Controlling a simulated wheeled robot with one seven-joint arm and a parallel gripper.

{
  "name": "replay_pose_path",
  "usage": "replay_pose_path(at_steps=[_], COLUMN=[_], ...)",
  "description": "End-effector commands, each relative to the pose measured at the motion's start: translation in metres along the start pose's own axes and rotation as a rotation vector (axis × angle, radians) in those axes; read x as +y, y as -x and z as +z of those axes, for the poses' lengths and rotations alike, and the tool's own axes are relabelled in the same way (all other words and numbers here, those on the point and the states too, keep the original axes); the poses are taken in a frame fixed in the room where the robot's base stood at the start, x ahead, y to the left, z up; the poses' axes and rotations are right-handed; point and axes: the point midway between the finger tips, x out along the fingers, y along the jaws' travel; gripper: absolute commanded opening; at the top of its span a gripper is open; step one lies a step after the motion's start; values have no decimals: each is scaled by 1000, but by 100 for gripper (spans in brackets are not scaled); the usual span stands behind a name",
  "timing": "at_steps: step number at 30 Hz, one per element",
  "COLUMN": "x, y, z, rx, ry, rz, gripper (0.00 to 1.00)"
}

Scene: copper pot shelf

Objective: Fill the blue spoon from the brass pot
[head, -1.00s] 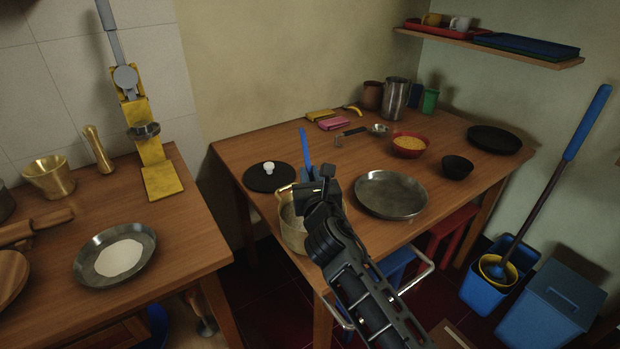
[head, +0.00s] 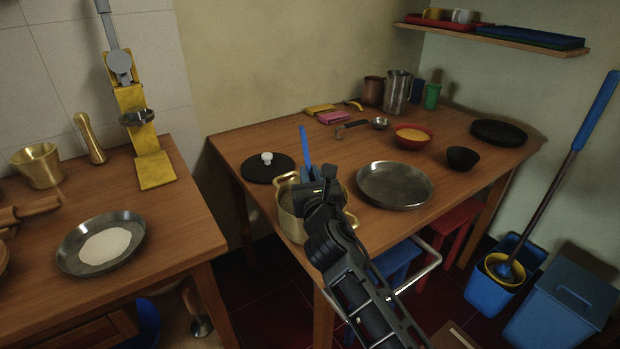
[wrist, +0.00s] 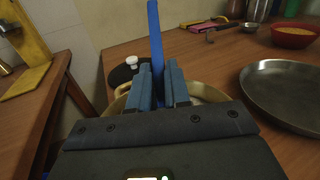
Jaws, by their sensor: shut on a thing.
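The brass pot (head: 291,222) stands near the front left corner of the right-hand table; part of its rim (wrist: 118,107) shows in the wrist view. My gripper (head: 318,186) is over the pot and shut on the blue spoon (head: 304,146). The spoon's handle (wrist: 155,40) stands up between the two fingers in the wrist view. The spoon's bowl end is hidden by my gripper and the pot, so I cannot tell whether it holds anything. The pot's contents are mostly hidden too.
A black lid (head: 268,169) with a white knob lies behind the pot. A wide metal pan (head: 394,186) is close on its right. A red bowl of yellow grains (head: 413,137) and a black bowl (head: 462,159) stand farther right. A gap separates the left table (head: 190,235).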

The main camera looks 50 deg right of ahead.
Motion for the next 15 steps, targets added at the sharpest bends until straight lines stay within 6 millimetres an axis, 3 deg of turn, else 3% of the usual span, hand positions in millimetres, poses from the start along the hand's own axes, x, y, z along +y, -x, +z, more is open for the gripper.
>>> replay_pose_path(at_steps=[11,15], x=[0,0], y=[2,5], z=[-25,-22], rx=[-4,24], ry=[2,1], rz=[-1,-1], gripper=[0,0])
